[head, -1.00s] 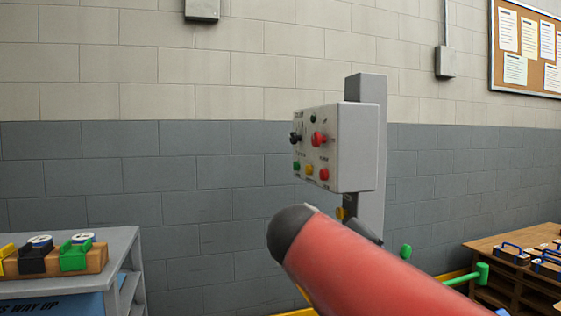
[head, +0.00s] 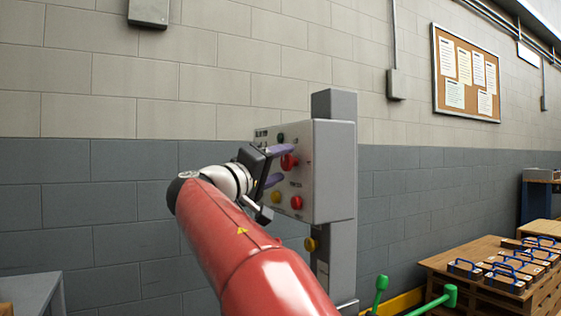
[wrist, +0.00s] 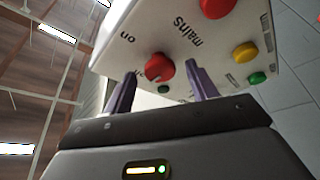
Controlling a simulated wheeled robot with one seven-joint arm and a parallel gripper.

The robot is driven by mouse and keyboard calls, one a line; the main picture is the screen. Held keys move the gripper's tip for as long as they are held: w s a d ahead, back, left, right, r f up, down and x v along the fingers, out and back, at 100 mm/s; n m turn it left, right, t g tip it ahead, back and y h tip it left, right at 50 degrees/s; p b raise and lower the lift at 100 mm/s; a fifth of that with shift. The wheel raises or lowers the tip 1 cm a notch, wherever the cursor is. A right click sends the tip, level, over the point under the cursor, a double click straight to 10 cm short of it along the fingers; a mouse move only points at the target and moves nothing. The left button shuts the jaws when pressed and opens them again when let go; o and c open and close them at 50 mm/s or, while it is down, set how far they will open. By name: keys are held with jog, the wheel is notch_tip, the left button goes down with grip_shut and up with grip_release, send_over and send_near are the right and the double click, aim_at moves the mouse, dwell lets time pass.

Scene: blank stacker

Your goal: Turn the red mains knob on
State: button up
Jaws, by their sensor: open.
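The red mains knob (head: 288,162) is on the front of a grey control box (head: 335,175) on a post. In the wrist view the knob (wrist: 160,67) shows between the "mains" and "on" labels, with a pale pointer mark on its lower edge. My gripper (head: 279,165) is open in front of the box. In the wrist view its two purple fingers (wrist: 160,90) stand on either side of the knob, apart from each other. I cannot tell whether either finger touches the knob.
Near the mains knob are a red button (wrist: 217,5), a yellow button (wrist: 245,52) and a green button (wrist: 257,78). A wooden bench (head: 470,268) with blue-handled pieces is at the right.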

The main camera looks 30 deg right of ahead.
jog(key=shift+w+d+r, duration=0.1)
jog(key=shift+w+d, duration=0.1)
jog(key=shift+d, duration=0.35)
jog(key=c, duration=1)
